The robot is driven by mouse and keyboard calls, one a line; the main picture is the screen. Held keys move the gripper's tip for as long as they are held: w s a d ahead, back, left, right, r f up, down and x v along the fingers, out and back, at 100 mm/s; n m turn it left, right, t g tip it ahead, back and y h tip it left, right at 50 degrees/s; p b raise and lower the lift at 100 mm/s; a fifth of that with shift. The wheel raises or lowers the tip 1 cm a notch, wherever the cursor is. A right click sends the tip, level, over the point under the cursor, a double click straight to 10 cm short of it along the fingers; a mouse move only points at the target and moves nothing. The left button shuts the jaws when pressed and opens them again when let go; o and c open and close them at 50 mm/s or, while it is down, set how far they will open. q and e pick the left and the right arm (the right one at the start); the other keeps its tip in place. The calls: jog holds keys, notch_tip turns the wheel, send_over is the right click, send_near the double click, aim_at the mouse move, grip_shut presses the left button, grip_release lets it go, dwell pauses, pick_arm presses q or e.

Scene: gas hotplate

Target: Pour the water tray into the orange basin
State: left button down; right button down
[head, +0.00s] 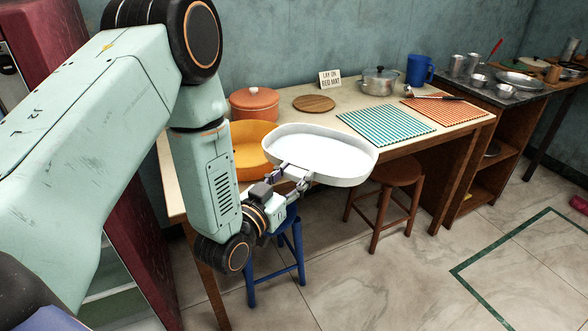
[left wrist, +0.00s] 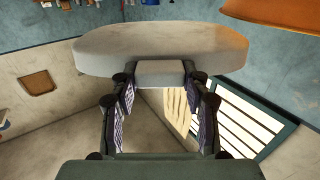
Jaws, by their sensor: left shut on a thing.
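The white oval water tray (head: 322,150) is in the middle of the head view, held up in front of the table and looking roughly level. I cannot make out water in its white inside. My left gripper (head: 291,178) is shut on the tray's near edge; in the left wrist view, its fingers (left wrist: 160,82) are at a short tab on the tray (left wrist: 160,45). The orange basin (head: 249,152) stands on the table's left end, just left of the tray, which overlaps its right side in the picture. My right gripper is not in view.
A blue stool (head: 290,255) and brown stool (head: 396,175) stand below.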

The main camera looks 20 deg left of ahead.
aim_at(283, 159)
pick_arm(q)
jog(key=w+y, duration=0.1)
jog(key=w+a+r+n+y+b, duration=0.1)
jog(key=w, duration=0.1)
jog(key=w+a+n+y+b, duration=0.1)
jog(key=shift+w+a+r+y, duration=0.2)
jog(key=shift+r+y, duration=0.05)
jog(key=shift+y, duration=0.15)
jog(key=shift+s+a+f+n+b, duration=0.1)
jog(key=shift+a+f+n+b, duration=0.15)
jog(key=shift+f+b, duration=0.25)
jog(key=shift+a+f+n+b, duration=0.1)
jog(key=shift+f+n+b, duration=0.2)
jog(key=shift+f, duration=0.25)
jog(key=shift+a+r+p, duration=0.25)
jog(key=shift+r+p, duration=0.05)
jog(key=shift+r, duration=0.1)
jog(key=shift+a+r+n, duration=0.15)
jog(key=shift+r+n, duration=0.15)
jog(key=shift+n, duration=0.15)
jog(key=shift+p, duration=0.3)
jog(key=shift+r, duration=0.1)
